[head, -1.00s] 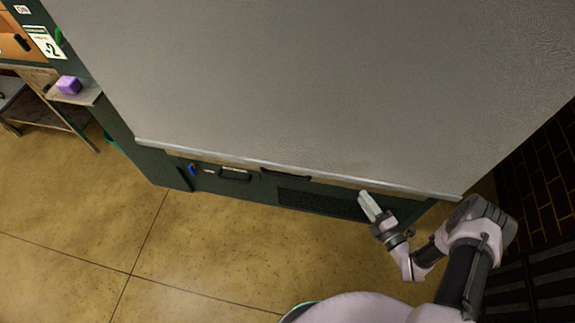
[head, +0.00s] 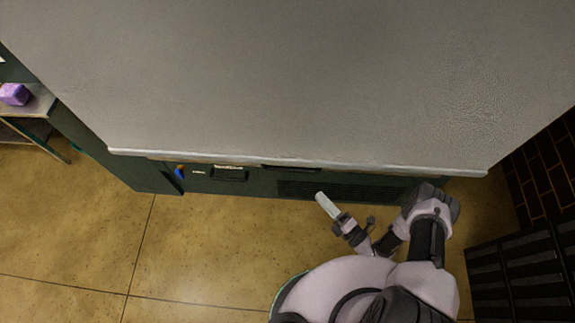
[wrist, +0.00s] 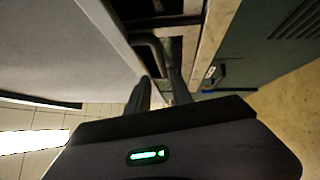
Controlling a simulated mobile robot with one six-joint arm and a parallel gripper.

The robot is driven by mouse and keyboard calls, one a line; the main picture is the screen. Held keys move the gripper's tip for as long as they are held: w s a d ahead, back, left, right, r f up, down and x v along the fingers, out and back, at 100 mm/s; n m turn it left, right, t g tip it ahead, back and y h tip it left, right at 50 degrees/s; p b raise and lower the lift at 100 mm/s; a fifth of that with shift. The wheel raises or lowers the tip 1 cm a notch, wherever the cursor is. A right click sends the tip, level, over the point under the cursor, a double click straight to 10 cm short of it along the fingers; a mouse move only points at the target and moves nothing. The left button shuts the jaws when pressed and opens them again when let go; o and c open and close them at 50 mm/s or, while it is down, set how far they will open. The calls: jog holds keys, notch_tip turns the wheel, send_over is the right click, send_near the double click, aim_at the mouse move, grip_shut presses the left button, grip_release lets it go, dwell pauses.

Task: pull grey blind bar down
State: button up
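The grey blind (head: 300,80) hangs down over the front of the green station. Its pale grey bar (head: 300,163) runs along the blind's lower edge, nearly level across the picture. My gripper (head: 322,198) is below the bar in the head view, apart from it in the picture. In the wrist view the two dark fingers (wrist: 160,92) stand a little apart, with nothing clearly held between them. The blind's grey surface (wrist: 60,50) fills the left of that view, and its edge passes close to the left finger. Contact there cannot be told.
The green cabinet front has a vent (head: 345,190), a dark handle (head: 230,174) and a blue item (head: 180,173). A purple block (head: 14,94) sits on a side shelf at left. A dark slatted unit (head: 515,270) stands at right. Yellow floor is clear at left.

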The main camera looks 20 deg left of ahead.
aim_at(289, 164)
jog(key=b+x, duration=0.4)
jog(key=x, duration=1.3)
jog(key=shift+r, duration=0.1)
grip_shut()
dwell(0.5)
